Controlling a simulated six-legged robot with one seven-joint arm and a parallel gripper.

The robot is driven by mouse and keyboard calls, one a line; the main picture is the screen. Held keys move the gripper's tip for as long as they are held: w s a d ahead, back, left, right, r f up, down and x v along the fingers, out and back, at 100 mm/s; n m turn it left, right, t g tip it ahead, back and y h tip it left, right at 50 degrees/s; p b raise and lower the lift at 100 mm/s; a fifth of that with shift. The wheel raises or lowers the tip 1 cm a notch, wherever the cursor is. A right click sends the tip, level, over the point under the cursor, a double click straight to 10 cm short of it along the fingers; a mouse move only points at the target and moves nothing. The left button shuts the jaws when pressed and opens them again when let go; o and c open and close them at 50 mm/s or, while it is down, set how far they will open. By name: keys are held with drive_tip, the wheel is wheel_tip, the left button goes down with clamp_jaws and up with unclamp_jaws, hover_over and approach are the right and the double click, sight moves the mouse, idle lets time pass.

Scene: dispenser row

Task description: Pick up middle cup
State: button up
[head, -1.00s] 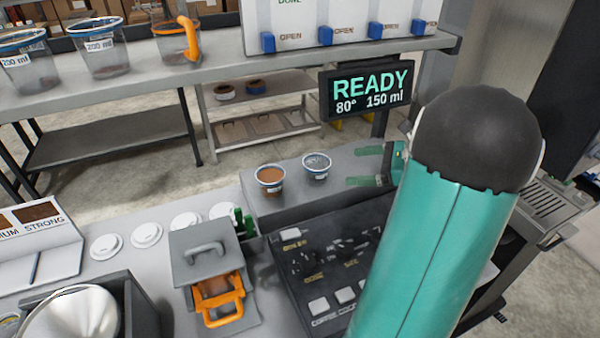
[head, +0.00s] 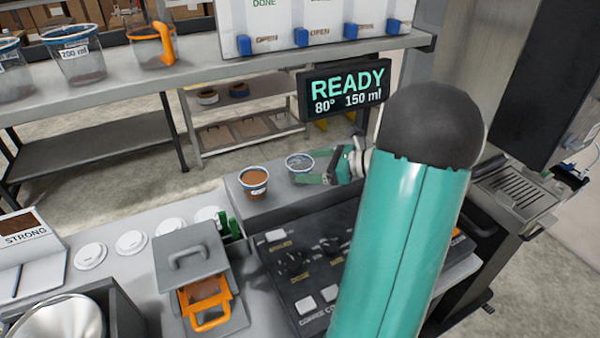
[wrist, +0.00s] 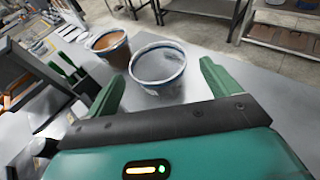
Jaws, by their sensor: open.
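Two small cups with blue-and-white rims stand upright on the grey raised counter. One cup (head: 254,183) holds brown contents; the other, a clear cup (head: 299,164), stands to its right. My gripper (head: 320,168) is open at the right of the clear cup. In the wrist view my gripper (wrist: 160,78) has its green fingers apart, with the clear cup (wrist: 158,67) ahead and between them. Whether the fingers touch it cannot be told. The brown-filled cup (wrist: 108,50) stands just left, outside the fingers. I cannot tell for certain which cup is the middle one.
A READY display (head: 346,90) stands behind my gripper. A dark control panel (head: 300,262) lies in front of the cups. A grey box with an orange handle (head: 208,300) is at left. Measuring cups (head: 78,58) stand on the rear shelf.

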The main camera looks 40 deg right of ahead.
sight(300, 166)
drive_tip(key=x, duration=0.4)
drive_tip(key=shift+a+f, duration=0.1)
drive_tip(key=c, duration=1)
drive_tip(key=shift+c, duration=0.2)
